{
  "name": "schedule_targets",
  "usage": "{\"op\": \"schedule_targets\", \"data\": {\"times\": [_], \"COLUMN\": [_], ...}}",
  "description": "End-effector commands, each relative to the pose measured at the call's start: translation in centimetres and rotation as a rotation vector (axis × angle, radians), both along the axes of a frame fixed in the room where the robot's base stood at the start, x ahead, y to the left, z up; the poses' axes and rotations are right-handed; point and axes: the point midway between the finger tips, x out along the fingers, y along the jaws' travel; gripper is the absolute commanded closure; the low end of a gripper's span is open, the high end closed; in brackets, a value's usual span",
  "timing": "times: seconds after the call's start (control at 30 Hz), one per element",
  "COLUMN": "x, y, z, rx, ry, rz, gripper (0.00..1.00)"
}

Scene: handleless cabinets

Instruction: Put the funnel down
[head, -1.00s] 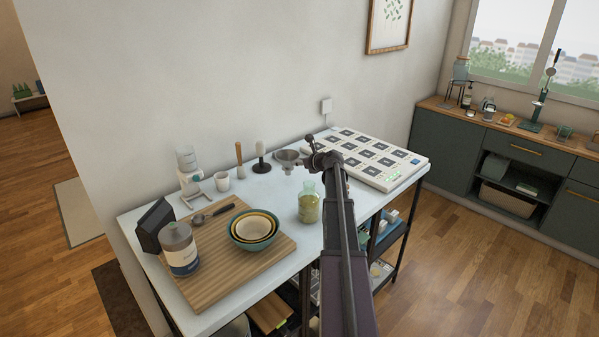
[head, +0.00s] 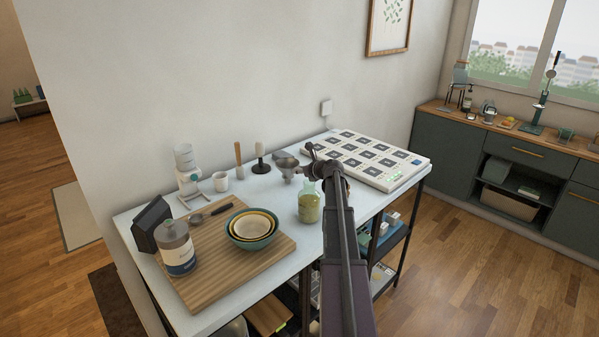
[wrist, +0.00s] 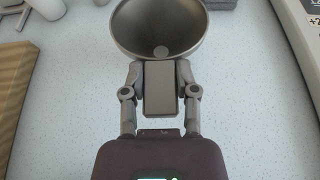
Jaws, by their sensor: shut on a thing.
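The funnel (wrist: 158,30) is a grey metal cone with its wide mouth facing the wrist camera. My gripper (wrist: 160,82) is shut on the funnel at its near side. In the head view the funnel (head: 287,163) shows small, at the end of my gripper (head: 312,168), over the back part of the white table (head: 330,215). In the wrist view the speckled tabletop (wrist: 75,95) lies under it. I cannot tell whether the funnel touches the table. My arm hides part of the gripper in the head view.
A jar of yellow-green contents (head: 309,206) stands close in front of the funnel. A white panel with dark squares (head: 370,160) lies to the right. Left are a dark stand (head: 260,160), a white cup (head: 220,182) and a wooden board (head: 225,262) with nested bowls (head: 252,228).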

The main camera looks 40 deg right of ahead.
Motion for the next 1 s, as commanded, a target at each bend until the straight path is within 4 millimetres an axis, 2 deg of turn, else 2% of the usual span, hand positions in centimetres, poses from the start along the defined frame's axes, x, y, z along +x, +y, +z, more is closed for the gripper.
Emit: {"op": "schedule_targets", "data": {"times": [0.2,0.23,0.33,0.93,1.0], "x": [0.02,0.02,0.02,0.04,-0.63], "y": [0.02,0.02,0.03,0.06,0.08], "z": [-0.39,-0.38,-0.28,0.19,0.40], "rx": [0.000,0.000,0.000,0.000,0.000], "ry": [0.000,0.000,0.000,0.000,0.000], "rz": [0.000,0.000,0.000,0.001,0.000], "gripper": [1.00,0.58,0.29,0.27,0.27]}}
